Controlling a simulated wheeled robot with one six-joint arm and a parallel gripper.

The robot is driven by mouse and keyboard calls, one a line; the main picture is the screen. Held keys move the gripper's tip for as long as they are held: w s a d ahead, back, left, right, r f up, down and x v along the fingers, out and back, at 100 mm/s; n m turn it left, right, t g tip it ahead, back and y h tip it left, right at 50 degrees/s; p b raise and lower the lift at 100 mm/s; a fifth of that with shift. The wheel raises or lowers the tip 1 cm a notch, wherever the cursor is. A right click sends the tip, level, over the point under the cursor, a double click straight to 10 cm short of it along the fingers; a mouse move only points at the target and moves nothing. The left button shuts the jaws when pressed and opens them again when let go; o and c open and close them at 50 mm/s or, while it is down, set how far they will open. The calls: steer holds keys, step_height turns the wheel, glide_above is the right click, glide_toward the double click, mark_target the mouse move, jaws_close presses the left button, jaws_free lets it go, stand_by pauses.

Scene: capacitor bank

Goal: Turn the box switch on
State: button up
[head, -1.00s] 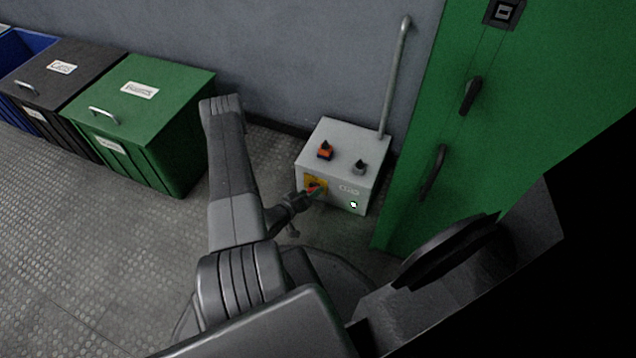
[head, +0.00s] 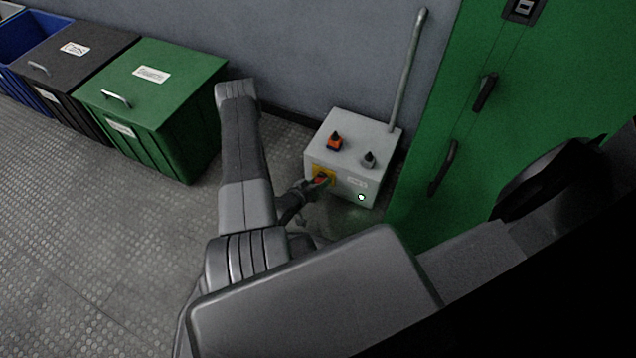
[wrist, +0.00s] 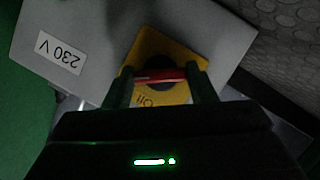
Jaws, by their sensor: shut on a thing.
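The box (head: 345,172) is light grey and stands on the floor against the wall. Its front face bears a yellow plate with a red switch handle (head: 321,179), and a small light spot shows low on that face. In the wrist view the red handle (wrist: 160,76) lies roughly level across a dark round centre on the yellow plate (wrist: 150,45). My gripper (head: 316,184) is at the front of the box. In the wrist view its two fingers (wrist: 161,82) are shut on the red handle, one at each end. Part of the plate is hidden behind the gripper.
A green cabinet (head: 500,130) with handles stands right. Green, black and blue bins stand left. Floor between is clear.

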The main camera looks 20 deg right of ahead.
steer(key=shift+m, duration=0.3)
steer(key=o, duration=1)
